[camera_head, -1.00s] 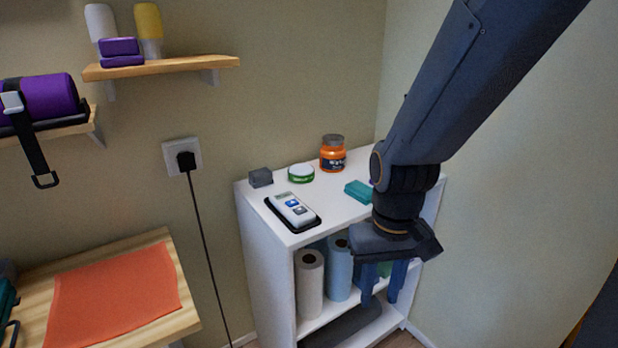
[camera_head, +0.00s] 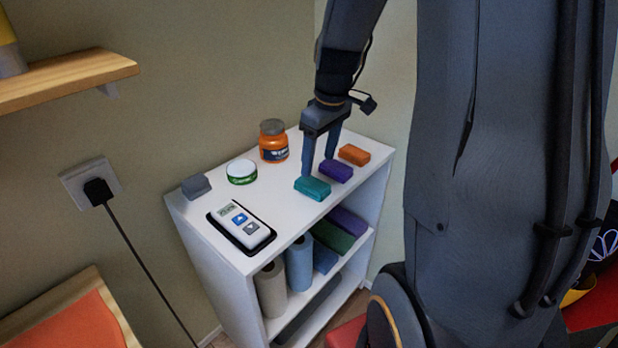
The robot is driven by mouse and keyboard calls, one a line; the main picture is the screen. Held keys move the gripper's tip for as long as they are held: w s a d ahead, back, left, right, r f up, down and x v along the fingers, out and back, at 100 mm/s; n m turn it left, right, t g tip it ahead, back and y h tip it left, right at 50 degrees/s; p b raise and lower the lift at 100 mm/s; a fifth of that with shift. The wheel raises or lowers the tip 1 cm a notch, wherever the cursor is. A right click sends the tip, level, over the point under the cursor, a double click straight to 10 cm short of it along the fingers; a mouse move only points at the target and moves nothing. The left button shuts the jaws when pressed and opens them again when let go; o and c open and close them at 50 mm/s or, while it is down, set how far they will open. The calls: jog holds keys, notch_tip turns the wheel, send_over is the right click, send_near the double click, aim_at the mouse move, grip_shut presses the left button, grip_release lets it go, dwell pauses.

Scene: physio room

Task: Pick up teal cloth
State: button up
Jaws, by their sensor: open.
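The teal cloth (camera_head: 313,188) is a small folded block on the white shelf top, near its front edge. My gripper (camera_head: 319,166) points down over the shelf top, just behind the teal cloth. Its two fingers are apart, with one fingertip close to the cloth's back edge and the other near the purple cloth (camera_head: 336,171). I cannot tell whether the fingers touch either cloth. Nothing shows held between the fingers.
An orange cloth (camera_head: 354,154) lies right of the purple one. An orange jar (camera_head: 273,141), a green-rimmed tin (camera_head: 241,171), a grey block (camera_head: 196,186) and a white device on a black tray (camera_head: 241,226) stand on the white shelf unit (camera_head: 287,222). The wall is close behind.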

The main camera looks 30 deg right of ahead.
aim_at(312, 182)
jog(key=shift+w+a+f, duration=0.1)
jog(key=shift+a+f, duration=0.15)
jog(key=shift+f, duration=0.35)
jog(key=shift+w+a+f, duration=0.1)
jog(key=shift+a+f, duration=0.1)
jog(key=shift+f, duration=0.4)
jog(key=shift+w+f+p, duration=0.15)
jog(key=shift+f+p, duration=0.3)
jog(key=shift+f, duration=0.65)
jog(key=shift+w+f+p, duration=0.15)
jog(key=shift+f+p, duration=0.25)
jog(key=shift+f, duration=0.65)
jog(key=shift+a, duration=0.1)
jog(key=c, duration=1.1)
jog(key=shift+c, duration=0.3)
